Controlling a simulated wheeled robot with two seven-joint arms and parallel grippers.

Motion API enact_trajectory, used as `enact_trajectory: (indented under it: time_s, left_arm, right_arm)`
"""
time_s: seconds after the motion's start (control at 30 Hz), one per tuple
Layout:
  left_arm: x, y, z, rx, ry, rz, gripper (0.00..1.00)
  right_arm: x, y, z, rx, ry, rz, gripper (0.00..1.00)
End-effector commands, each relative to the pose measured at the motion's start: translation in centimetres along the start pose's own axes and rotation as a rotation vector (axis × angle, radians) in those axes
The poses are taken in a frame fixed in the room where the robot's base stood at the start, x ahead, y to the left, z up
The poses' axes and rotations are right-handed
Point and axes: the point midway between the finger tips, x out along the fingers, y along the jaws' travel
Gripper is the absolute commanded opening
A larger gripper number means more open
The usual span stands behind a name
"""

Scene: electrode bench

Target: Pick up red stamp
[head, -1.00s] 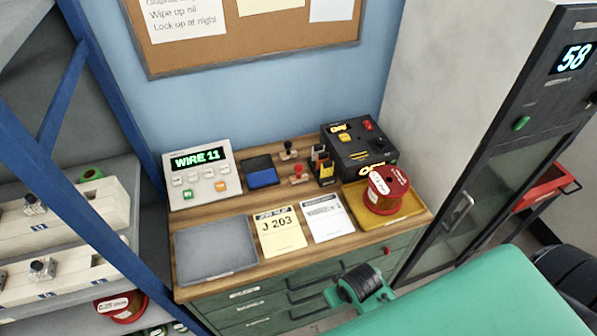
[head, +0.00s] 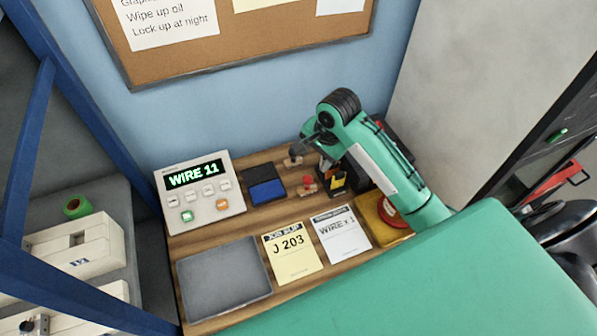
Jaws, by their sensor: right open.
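The red stamp (head: 307,184) has a red knob on a wooden base and stands on the wooden bench, right of the blue ink pad. My left gripper is out of view.
The ink pad (head: 266,191) lies beside the control box (head: 199,191). A grey tray (head: 224,279), a job slip (head: 292,252) and a white card (head: 342,234) lie in front.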

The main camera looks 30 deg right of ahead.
Motion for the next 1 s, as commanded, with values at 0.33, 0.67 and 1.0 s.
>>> enact_trajectory:
  time_s: [0.33,0.67,1.0]
  left_arm:
    - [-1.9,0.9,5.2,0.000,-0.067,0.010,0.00]
    - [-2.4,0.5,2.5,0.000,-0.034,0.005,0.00]
    - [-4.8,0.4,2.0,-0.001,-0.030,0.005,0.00]
  right_arm:
    - [4.5,-0.1,-0.2,0.017,-0.002,0.005,0.52]
    - [8.5,-0.1,-0.1,0.014,-0.001,0.002,0.52]
    - [12.0,0.1,-0.2,0.015,-0.002,0.003,0.52]
